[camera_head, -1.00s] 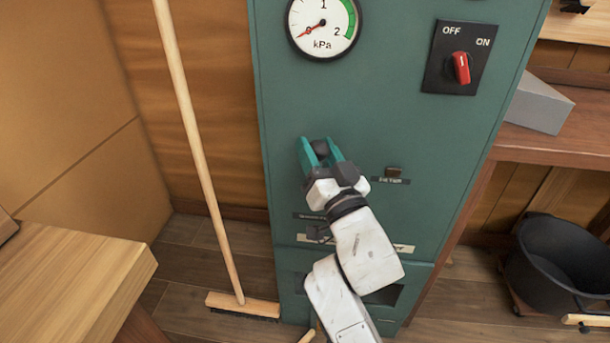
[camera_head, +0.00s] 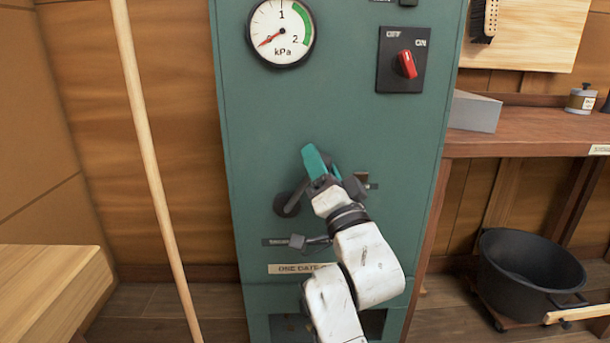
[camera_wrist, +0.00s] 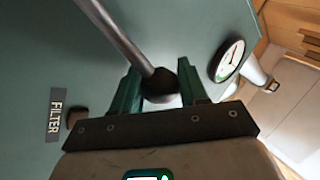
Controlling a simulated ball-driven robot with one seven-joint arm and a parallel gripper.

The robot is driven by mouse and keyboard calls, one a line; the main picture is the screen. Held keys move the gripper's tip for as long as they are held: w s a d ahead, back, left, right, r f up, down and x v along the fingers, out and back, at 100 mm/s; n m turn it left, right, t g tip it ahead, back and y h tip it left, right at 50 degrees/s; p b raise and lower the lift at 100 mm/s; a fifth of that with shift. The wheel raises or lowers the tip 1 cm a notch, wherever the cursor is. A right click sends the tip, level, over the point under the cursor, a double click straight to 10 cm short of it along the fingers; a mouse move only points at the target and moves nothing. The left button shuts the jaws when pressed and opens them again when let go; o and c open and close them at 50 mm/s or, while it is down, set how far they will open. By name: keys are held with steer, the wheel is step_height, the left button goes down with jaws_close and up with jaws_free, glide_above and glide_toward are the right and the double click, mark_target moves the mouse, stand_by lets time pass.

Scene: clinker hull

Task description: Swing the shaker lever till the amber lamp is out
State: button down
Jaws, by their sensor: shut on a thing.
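The shaker lever (camera_head: 295,197) is a dark arm on a round pivot on the green cabinet front, slanting up to the right. My gripper (camera_head: 322,163) is shut on the lever's dark knob, which the fingers largely hide in the head view. In the wrist view the metal rod (camera_wrist: 119,36) runs to the round knob (camera_wrist: 160,86) between my teal fingers (camera_wrist: 160,90). A small brown block (camera_wrist: 77,118), perhaps the lamp, sits beside a FILTER label (camera_wrist: 55,115) and looks dull. My wrist partly covers it in the head view.
A gauge (camera_head: 281,33) has its needle near zero. A pole (camera_head: 150,165) stands left of the cabinet. A bench (camera_head: 95,270) is at lower left, a black tub (camera_head: 525,275) at right.

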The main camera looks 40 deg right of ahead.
steer(key=shift+d+f, duration=0.1)
steer(key=shift+f, duration=0.15)
steer(key=c, duration=0.7)
jaws_free()
steer(key=shift+r, duration=0.1)
steer(key=shift+o, duration=0.2)
steer(key=b+v, duration=0.4)
steer(key=v, duration=0.7)
